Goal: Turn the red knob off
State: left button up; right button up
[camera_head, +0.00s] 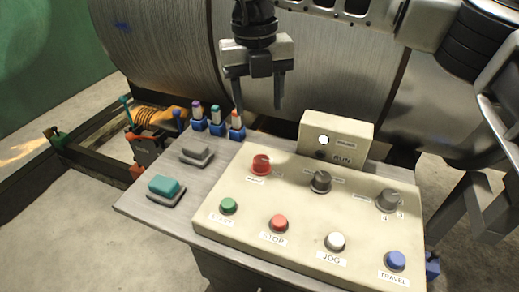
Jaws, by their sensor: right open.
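The red knob (261,164) sits at the upper left of the beige control panel (300,195), with a white label below it. Its pointer direction is too small to tell. My right gripper (259,103) hangs pointing down at the top centre, above the knob in the picture. Its two dark fingers are apart with nothing between them, and it does not touch the knob. My left gripper is not in view.
Two dark grey knobs (320,181) (388,199) share the panel with green, red, white and blue buttons. A lamp box (336,138) stands behind. Coloured pens (216,115) in blue holders and a teal block (165,187) are left. A large metal cylinder (165,45) fills the back.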

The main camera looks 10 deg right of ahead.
aim_at(261, 159)
jog(key=f+p, duration=0.1)
jog(key=f, duration=0.5)
jog(key=f+p, duration=0.1)
jog(key=f, duration=0.6)
jog(key=shift+d+f, duration=0.2)
jog(key=shift+f, duration=0.1)
jog(key=c, duration=1)
